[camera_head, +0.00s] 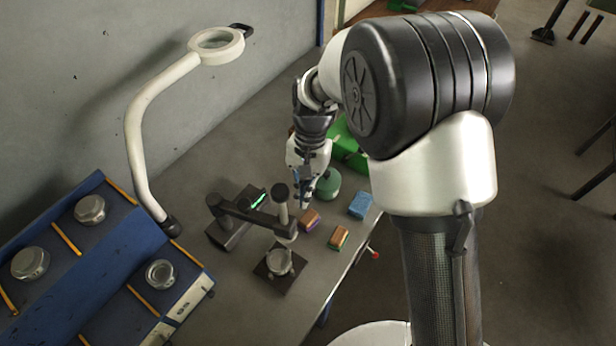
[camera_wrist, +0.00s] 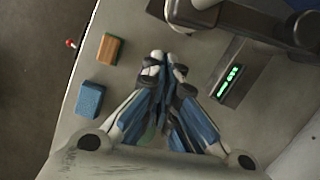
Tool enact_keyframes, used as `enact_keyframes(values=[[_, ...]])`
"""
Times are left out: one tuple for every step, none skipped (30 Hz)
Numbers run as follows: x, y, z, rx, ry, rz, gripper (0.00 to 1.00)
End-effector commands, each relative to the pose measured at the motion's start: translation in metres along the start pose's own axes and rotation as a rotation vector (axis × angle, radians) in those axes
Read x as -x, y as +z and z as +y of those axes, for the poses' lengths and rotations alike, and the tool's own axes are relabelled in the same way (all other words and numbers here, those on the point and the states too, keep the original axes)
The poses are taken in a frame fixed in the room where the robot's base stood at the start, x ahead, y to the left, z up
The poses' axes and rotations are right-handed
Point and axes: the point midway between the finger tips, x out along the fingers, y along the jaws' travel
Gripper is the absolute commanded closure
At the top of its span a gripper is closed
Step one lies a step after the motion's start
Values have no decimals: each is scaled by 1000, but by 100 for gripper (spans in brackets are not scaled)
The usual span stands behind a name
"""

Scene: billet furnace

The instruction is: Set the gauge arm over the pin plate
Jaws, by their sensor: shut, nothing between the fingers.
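The gauge is a dark box with a lit green display (camera_head: 258,201) and a dark gauge arm (camera_head: 245,213). The arm reaches right, with a pale upright cylinder (camera_head: 283,212) near its free end. The pin plate (camera_head: 271,282) is a dark square with a round metal piece on it, in front of that end. I cannot tell whether the arm end is above the plate. My gripper (camera_head: 304,196) is shut and empty, pointing down just behind and right of the cylinder. In the wrist view, my fingertips (camera_wrist: 168,62) are apart from the gauge display (camera_wrist: 230,80).
Two small brown blocks (camera_head: 339,238) and a blue sponge (camera_head: 360,205) lie right of the gauge. A round green object (camera_head: 328,184) stands beside my gripper. A blue rack (camera_head: 110,270) and a white magnifier lamp (camera_head: 140,130) stand at left. The table's edge is at right.

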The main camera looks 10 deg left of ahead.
Motion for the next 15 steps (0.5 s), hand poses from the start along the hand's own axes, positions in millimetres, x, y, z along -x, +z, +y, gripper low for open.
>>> enact_keyframes(values=[[-1, 8, 0, 2, 0, 1, 100], [-2, 11, 0, 2, 0, 1, 100], [-2, 15, 0, 2, -1, 2, 100], [-3, 17, 0, 2, -1, 2, 100], [-4, 19, 0, 1, -1, 2, 100], [-4, 21, 0, 1, 0, 1, 100], [-4, 22, 0, 1, 0, 1, 100], [-4, 23, 0, 1, 0, 1, 100], [-4, 24, 0, 1, 0, 1, 100], [-4, 24, 0, 1, 0, 1, 100], [-4, 24, 0, 1, 0, 1, 100], [-4, 24, 0, 1, 0, 1, 100], [-4, 24, 0, 1, 0, 1, 100], [-4, 24, 0, 1, 0, 1, 100], [-4, 24, 0, 1, 0, 1, 100]])
